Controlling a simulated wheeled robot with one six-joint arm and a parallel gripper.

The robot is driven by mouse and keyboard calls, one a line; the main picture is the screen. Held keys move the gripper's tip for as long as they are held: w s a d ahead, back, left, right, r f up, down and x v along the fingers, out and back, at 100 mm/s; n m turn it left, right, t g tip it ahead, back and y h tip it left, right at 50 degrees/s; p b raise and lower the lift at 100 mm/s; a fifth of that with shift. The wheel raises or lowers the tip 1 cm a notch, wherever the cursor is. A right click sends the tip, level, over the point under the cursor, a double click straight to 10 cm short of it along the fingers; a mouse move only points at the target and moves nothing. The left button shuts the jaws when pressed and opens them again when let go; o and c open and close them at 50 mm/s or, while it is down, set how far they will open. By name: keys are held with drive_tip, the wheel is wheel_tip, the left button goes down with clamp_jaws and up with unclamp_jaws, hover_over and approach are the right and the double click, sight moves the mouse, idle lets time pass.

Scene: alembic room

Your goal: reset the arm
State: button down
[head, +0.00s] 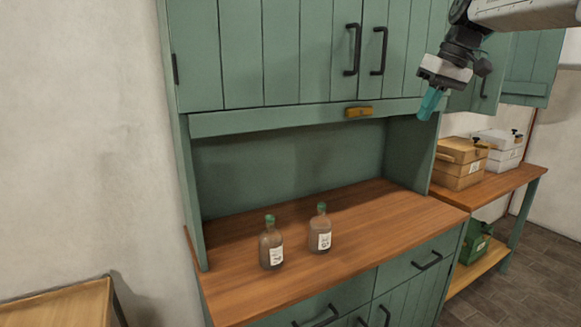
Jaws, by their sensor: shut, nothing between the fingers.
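My gripper (430,104) is at the upper right of the head view, at the end of my raised arm. Its teal fingers are together and point down and slightly left. Nothing is held between them. It is in the air in front of the right side of the green cabinet (295,55), apart from the bottles below.
Two brown bottles with green caps, a left one (271,246) and a right one (320,231), stand upright on the wooden counter (380,218). Boxes (462,163) sit on a side table at right. A wooden table (60,306) is at lower left.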

drive_tip(key=s+a+f+m+h, duration=0.1)
drive_tip(key=s+f, duration=0.6)
drive_tip(key=s, duration=0.5)
drive_tip(key=s+a+f+m+h, duration=0.1)
drive_tip(key=s+f+m, duration=0.1)
drive_tip(key=s+f, duration=0.5)
drive_tip(key=s+a+f+m+g+h, duration=0.1)
drive_tip(key=s+f, duration=0.6)
drive_tip(key=s, duration=1.2)
drive_tip(key=shift+a+f+m, duration=0.25)
drive_tip(key=shift+a+m, duration=0.05)
